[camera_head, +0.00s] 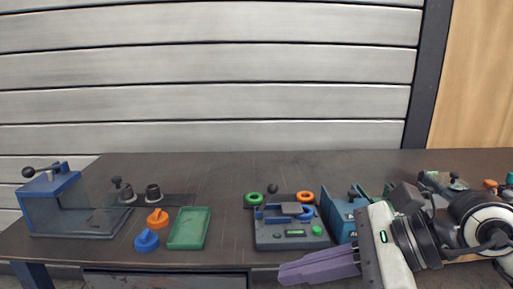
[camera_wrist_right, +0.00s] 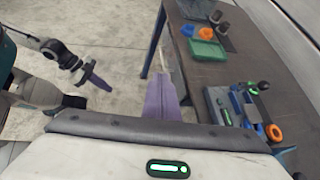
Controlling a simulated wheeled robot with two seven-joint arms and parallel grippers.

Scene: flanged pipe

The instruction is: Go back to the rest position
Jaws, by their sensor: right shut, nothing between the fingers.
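My right gripper (camera_head: 320,265) comes in from the right in the head view, in front of the table's front edge. Its purple fingers are together with nothing between them, pointing left. In the right wrist view the same shut fingers (camera_wrist_right: 162,96) point away over the grey floor beside the table. My left gripper (camera_wrist_right: 98,82) shows small at the left of the right wrist view, away from the table; whether its purple fingers are apart is too small to tell. It is not in the head view.
The dark table (camera_head: 225,172) holds a blue clamp fixture (camera_head: 52,198), a green tray (camera_head: 189,229), orange (camera_head: 157,219) and blue (camera_head: 146,240) knobs, and a grey-blue device (camera_head: 290,235). A blue box (camera_head: 340,214) stands close behind my right gripper. The floor (camera_wrist_right: 118,40) beside the table is clear.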

